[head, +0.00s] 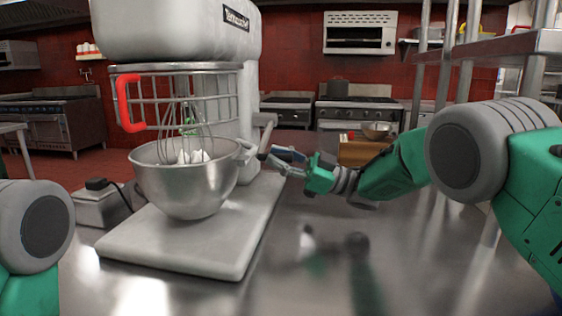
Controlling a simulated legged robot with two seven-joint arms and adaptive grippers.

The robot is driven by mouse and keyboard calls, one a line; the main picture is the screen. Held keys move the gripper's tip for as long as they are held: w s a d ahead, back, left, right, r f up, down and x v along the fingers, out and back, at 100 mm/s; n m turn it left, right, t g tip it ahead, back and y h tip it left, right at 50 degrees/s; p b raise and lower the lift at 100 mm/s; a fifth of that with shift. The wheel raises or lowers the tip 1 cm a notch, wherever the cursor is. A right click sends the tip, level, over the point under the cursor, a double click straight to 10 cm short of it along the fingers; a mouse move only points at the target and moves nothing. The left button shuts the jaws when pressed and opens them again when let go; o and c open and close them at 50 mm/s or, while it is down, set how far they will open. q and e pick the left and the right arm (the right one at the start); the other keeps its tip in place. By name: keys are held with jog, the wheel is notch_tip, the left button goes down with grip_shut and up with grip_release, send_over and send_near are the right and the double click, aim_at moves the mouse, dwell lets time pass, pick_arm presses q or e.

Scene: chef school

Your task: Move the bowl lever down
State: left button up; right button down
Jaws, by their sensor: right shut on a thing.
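A large grey stand mixer (175,30) stands on the steel counter. Its steel bowl (175,185) sits under a wire whisk (183,115) and a wire guard with a red handle (127,103). The bowl lever (266,132) sticks out from the mixer's right side, to the right of the bowl, angled upward. My right gripper (272,158) reaches in from the right and is shut on the lever at its lower part; its fingers partly hide the contact. My left gripper is out of view; only part of my left arm shows at the lower left.
A dark plug or box with a cable (97,184) lies left of the base. A metal shelf rack (500,48) stands at the right. Stoves (358,112) line the red back wall.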

jog(key=shift+w+f+n+g+b, duration=0.2)
jog(key=shift+f+n+b, duration=0.1)
jog(key=shift+f+n, duration=0.2)
jog(key=shift+w+f+n+g+b, duration=0.15)
jog(key=shift+f+n+g+b, duration=0.1)
jog(key=shift+f+n, duration=0.25)
jog(key=shift+w+d+f+b, duration=0.25)
jog(key=shift+w+f+b, duration=0.25)
jog(key=shift+f, duration=0.35)
jog(key=c, duration=1.5)
grip_release()
jog(key=shift+o, duration=0.3)
jog(key=shift+w+f, duration=0.1)
jog(key=shift+w, duration=0.15)
jog(key=s+d, duration=0.1)
jog(key=d, duration=1.2)
jog(key=shift+f, duration=0.2)
